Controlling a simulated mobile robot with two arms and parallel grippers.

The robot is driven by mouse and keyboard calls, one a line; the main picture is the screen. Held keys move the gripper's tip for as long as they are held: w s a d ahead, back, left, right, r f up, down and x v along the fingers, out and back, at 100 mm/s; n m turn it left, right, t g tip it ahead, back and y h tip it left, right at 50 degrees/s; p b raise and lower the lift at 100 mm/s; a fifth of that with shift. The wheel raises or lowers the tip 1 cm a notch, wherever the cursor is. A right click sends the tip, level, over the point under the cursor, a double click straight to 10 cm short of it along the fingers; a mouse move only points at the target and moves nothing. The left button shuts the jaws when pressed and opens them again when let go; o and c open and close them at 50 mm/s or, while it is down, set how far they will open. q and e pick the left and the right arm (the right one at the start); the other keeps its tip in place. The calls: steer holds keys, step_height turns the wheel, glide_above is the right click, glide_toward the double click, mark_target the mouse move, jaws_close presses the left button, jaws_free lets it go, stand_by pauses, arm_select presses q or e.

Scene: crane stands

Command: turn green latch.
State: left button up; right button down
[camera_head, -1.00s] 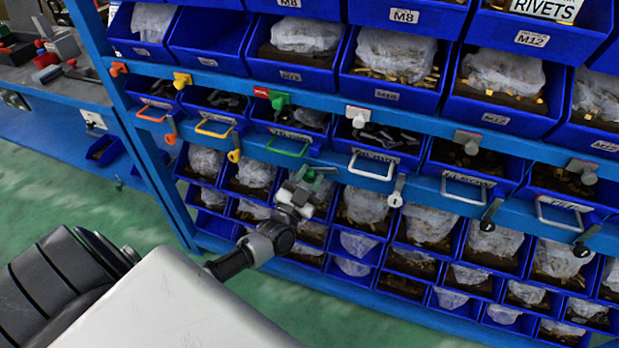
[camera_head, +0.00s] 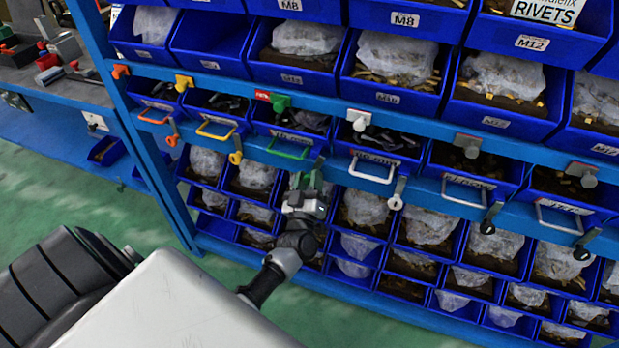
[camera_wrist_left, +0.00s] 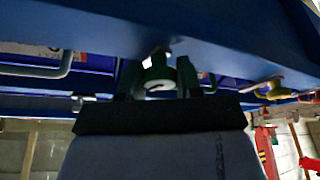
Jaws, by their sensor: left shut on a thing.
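The green latch (camera_wrist_left: 158,76) hangs from the underside of the blue shelf beam in the left wrist view, between the two dark fingers. My left gripper (camera_wrist_left: 158,84) is shut on it from below. In the head view my left gripper (camera_head: 309,184) is under the beam, just right of and below the drawer with the green handle (camera_head: 289,149). There the gripper mostly hides the latch, so its exact angle is hard to read. My right gripper is in neither view.
An orange latch (camera_head: 172,134) and a yellow latch (camera_head: 235,152) hang to the left, and a white latch (camera_head: 397,194) hangs to the right. A green knob (camera_head: 281,102) sits above the green handle. Blue bins fill the rack above and below the beam.

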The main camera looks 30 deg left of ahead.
arm_select(q)
steer(key=shift+n+g+y, duration=0.5)
steer(key=shift+n+g, duration=0.1)
steer(key=shift+n, duration=1.1)
steer(key=o, duration=0.9)
steer(key=b+v, duration=0.1)
steer(key=v, duration=1)
steer(key=shift+w, duration=0.1)
